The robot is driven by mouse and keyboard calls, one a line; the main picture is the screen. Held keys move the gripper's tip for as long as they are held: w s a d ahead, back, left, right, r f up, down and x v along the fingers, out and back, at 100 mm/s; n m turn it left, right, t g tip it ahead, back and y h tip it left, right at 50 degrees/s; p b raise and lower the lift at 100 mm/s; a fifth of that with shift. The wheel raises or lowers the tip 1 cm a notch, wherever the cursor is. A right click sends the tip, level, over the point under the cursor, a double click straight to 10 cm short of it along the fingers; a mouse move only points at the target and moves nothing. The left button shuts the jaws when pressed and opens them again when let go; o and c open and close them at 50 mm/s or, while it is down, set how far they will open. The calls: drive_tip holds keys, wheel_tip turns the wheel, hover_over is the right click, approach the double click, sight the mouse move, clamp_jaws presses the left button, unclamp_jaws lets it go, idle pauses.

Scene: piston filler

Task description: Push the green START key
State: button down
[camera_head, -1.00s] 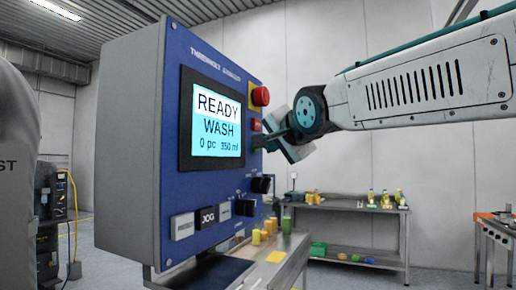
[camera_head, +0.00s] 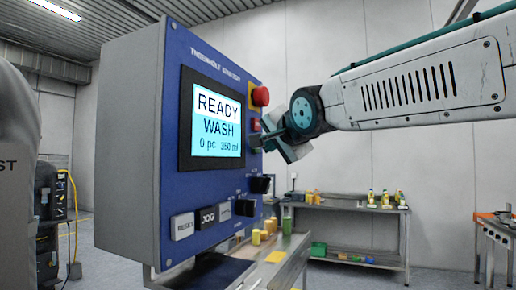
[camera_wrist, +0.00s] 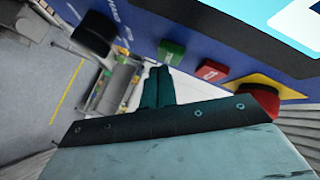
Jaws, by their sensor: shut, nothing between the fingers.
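The green START key (camera_wrist: 171,52) sits on the blue panel in the wrist view, between a black knob and a red key (camera_wrist: 212,70). My gripper (camera_wrist: 160,72) is shut and empty. Its fingertips are just in front of the green key, near its lower-left edge in the wrist view; I cannot tell whether they touch it. In the head view my gripper (camera_head: 254,143) reaches the panel's right side below the red key (camera_head: 255,125) and largely covers the green key. The screen (camera_head: 216,118) reads READY, WASH, 0 pc, 350 ml.
A red emergency-stop button (camera_head: 260,96) on yellow sits above the keys. Black knobs (camera_head: 260,185) and a JOG key (camera_head: 208,216) are lower on the panel. A bench (camera_head: 345,207) with bottles stands behind.

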drive_tip(key=shift+w+a, duration=0.2)
drive_tip(key=shift+a, duration=0.3)
idle(0.7)
drive_tip(key=shift+d, duration=0.15)
drive_tip(key=shift+s+d, duration=0.3)
drive_tip(key=shift+d, duration=0.3)
drive_tip(key=d, duration=0.1)
drive_tip(key=s+d, duration=0.1)
drive_tip(key=d, duration=0.2)
drive_tip(key=shift+s+d, duration=0.35)
idle(0.9)
